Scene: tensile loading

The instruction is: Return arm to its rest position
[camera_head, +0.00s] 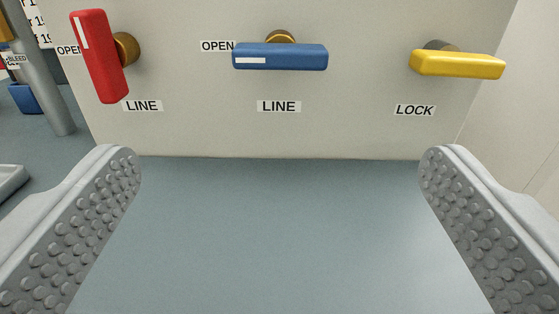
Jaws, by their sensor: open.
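My gripper (279,165) is open, with one studded grey finger at each lower side of the view and nothing between them. Past the fingertips stands a pale upright panel with three handles. The red handle (100,56) at left is near vertical and slightly tilted. The blue handle (280,57) in the middle lies horizontal, beside an OPEN label. The yellow handle (457,64) at right lies about horizontal, above a LOCK label. The fingers appear apart from all three handles. The rest of my arm is out of view.
The blue-grey surface (275,235) between the fingers is clear. A grey post (43,75) stands at the far left, with a blue part (24,98) and a BLEED label near it. A pale tray-like edge (12,181) shows at the left border.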

